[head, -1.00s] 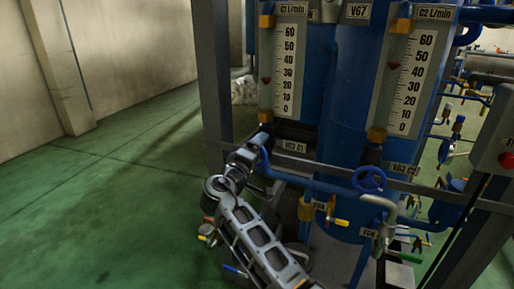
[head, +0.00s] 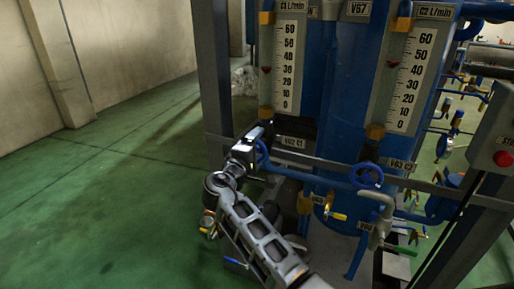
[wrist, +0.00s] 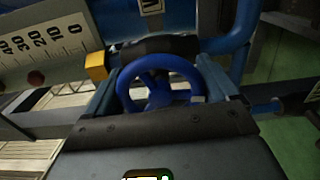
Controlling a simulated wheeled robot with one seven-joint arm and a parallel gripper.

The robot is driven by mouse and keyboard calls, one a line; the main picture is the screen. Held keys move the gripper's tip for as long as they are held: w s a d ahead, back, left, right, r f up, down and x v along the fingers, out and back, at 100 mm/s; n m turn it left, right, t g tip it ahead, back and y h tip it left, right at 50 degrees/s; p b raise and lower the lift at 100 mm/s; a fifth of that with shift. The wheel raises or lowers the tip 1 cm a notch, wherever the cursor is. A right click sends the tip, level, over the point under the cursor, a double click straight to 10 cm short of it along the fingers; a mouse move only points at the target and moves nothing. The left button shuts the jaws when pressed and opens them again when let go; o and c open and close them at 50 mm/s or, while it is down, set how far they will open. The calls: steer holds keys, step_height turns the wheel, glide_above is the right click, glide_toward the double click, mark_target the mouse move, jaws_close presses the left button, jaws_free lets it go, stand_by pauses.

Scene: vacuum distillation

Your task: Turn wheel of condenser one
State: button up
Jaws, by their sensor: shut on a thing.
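The blue wheel of condenser one (head: 262,156) sits beside the label "V62 C1", below the C1 flow scale (head: 289,65). In the head view it is partly hidden by my gripper (head: 255,146). In the wrist view the wheel (wrist: 133,98) shows large between my two fingers, with its rim and spokes visible. One finger is on its left side and one on its right, and my gripper (wrist: 162,88) is shut on it. The lower part of the wheel is hidden behind the gripper body.
Another blue wheel (head: 367,175) stands to the right, near the C2 flow scale (head: 410,75). A dark upright post (head: 213,75) is just left of the C1 scale. Pipes and small valves crowd below. Green floor (head: 90,200) is open at left.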

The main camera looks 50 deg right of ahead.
steer(key=o, duration=0.8)
steer(key=b+v, duration=0.1)
steer(key=v, duration=0.6)
steer(key=shift+a, duration=0.4)
steer(key=shift+s, duration=0.1)
